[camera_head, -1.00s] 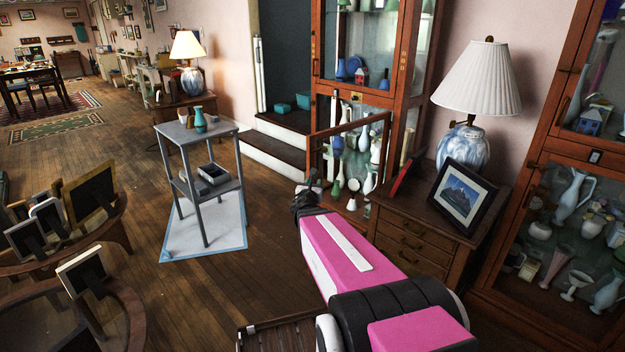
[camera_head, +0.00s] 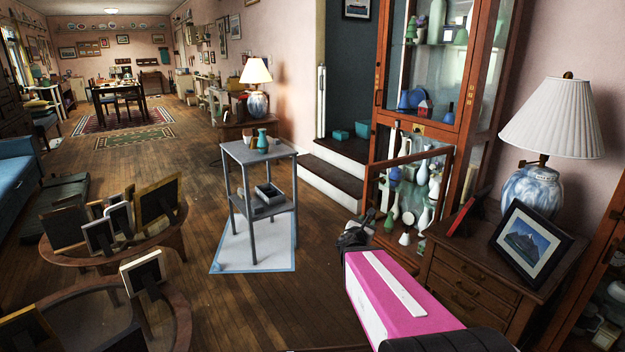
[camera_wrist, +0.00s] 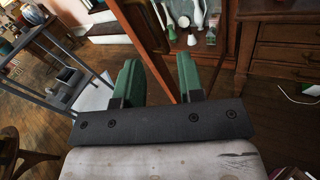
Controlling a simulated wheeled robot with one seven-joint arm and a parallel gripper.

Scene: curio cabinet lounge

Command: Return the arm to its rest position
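My arm, with its pink and white link, reaches forward in the head view toward the curio cabinet (camera_head: 432,90). My gripper (camera_head: 358,232) is at its far end, in front of the cabinet's open lower glass door (camera_head: 408,190). In the wrist view my gripper (camera_wrist: 160,75) shows two green fingers spread apart, with nothing between them. The cabinet's lower shelf of vases (camera_wrist: 190,20) shows beyond the fingertips.
A grey stand (camera_head: 258,155) with a teal vase (camera_head: 262,141) stands left of my gripper. A wooden chest (camera_head: 480,275) with a lamp (camera_head: 550,120) and framed picture (camera_head: 530,240) is close on the right. Round tables with frames stand at left.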

